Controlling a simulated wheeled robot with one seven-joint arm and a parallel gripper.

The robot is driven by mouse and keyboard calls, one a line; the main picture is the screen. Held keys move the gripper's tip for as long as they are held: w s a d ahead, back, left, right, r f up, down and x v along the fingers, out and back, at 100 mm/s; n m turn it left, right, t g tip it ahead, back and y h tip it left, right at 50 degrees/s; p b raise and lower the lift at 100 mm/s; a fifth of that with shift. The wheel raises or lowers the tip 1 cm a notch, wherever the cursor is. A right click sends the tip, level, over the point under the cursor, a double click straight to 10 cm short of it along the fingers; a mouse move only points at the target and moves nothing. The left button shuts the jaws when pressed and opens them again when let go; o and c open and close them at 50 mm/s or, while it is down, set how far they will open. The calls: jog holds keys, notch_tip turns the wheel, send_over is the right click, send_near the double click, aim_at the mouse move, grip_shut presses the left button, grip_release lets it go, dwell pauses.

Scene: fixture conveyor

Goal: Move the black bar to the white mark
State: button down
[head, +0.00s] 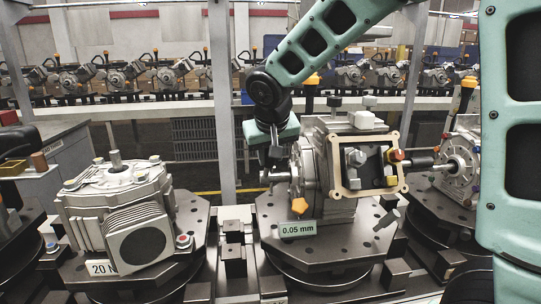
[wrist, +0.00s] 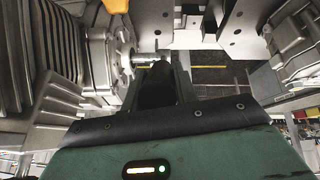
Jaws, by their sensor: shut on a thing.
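My gripper (head: 276,160) reaches down at the left side of a grey machine housing (head: 335,212) on the middle round plate. In the wrist view its fingers (wrist: 157,78) are closed around a dark piece, the black bar (wrist: 155,90), beside a short metal shaft (wrist: 146,58) that sticks out of the housing. The fingers hide much of the bar, so its full shape and exact angle cannot be told. In the head view the metal shaft (head: 272,178) shows just below the fingers. I cannot make out the white mark in either view.
Another grey housing (head: 115,205) stands on the left plate. A further unit (head: 462,165) stands at the right. A grey post (head: 222,100) rises behind my gripper.

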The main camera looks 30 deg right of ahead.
jog(key=c, duration=1.1)
grip_release()
jog(key=shift+r, duration=0.1)
jog(key=b+v, duration=0.1)
jog(key=v, duration=1.6)
jog(key=shift+r, duration=0.15)
jog(key=shift+s, duration=0.1)
